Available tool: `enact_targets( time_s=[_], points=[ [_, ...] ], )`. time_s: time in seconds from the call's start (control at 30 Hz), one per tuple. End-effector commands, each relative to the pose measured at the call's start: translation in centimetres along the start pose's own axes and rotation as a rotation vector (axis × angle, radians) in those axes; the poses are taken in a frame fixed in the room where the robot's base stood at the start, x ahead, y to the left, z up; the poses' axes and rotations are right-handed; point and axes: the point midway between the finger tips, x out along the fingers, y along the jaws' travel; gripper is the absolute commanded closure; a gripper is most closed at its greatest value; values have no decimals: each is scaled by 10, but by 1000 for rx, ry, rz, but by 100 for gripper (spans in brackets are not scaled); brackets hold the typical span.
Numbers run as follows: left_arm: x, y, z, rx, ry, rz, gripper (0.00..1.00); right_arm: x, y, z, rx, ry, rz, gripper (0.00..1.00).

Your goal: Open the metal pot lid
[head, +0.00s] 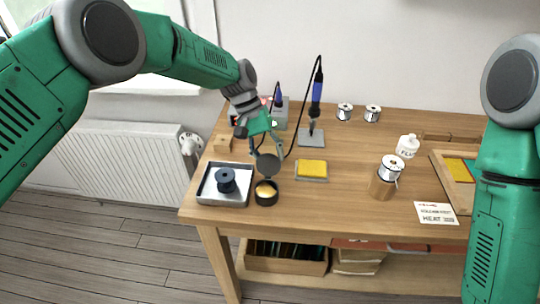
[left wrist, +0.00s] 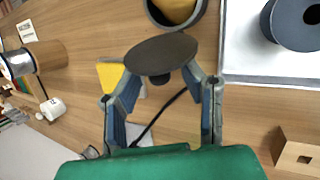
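The small dark metal pot (head: 266,198) stands near the table's front left, its mouth uncovered and gold-yellow contents showing. It also shows at the top of the left wrist view (left wrist: 203,16). Its round dark lid (head: 268,165) is raised and tilted up behind the pot; whether it touches the rim I cannot tell. In the left wrist view the lid (left wrist: 162,52) faces me, its small knob between my fingers. My right gripper is out of view.
A metal tray (head: 205,197) with a black spool (head: 226,180) is left of the pot. A yellow sponge (head: 312,168) lies to the right. A soldering iron (head: 317,90) with a cable stands behind. A solder spool on a wooden block (head: 382,187) is farther right.

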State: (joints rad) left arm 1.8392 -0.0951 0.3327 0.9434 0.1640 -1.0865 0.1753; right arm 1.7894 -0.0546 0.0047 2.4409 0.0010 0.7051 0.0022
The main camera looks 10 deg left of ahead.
Motion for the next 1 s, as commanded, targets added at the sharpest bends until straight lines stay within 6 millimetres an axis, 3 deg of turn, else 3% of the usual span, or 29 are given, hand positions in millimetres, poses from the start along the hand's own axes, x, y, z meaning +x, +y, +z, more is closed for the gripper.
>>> enact_targets(
  time_s=[0.23, 0.7, 1.0],
  points=[
    [-10, 0, 0, 0, -2, 0, 63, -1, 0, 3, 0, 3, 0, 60],
    [-100, 0, -3, 0, 1, 0, 63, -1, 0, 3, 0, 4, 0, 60],
    [-119, 0, -3, -1, -2, -1, 63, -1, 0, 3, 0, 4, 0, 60]
  ],
)
